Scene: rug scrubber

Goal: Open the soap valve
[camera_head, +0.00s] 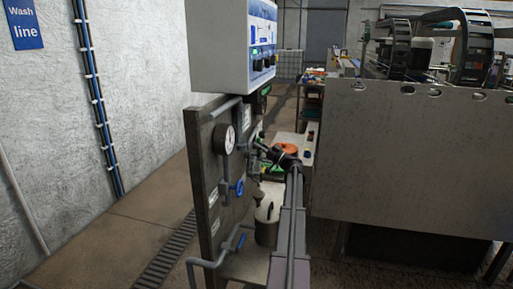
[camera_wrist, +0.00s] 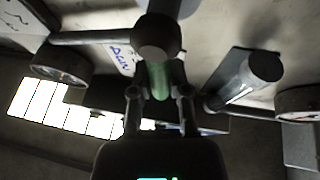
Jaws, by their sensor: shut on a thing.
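A valve with a green handle (camera_wrist: 159,80) shows in the middle of the wrist view, below a dark round valve body (camera_wrist: 157,38). My gripper (camera_wrist: 160,98) has one finger on each side of the green handle and is shut on it. In the head view my gripper (camera_head: 259,146) is at the right side of the upright pipe panel (camera_head: 203,170). There the arm hides most of the handle, so its angle is hard to tell. A label with blue lettering (camera_wrist: 121,58) is beside the valve; I cannot read it surely.
A large grey machine panel (camera_head: 410,155) stands close on the right of my arm. The left floor is clear.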

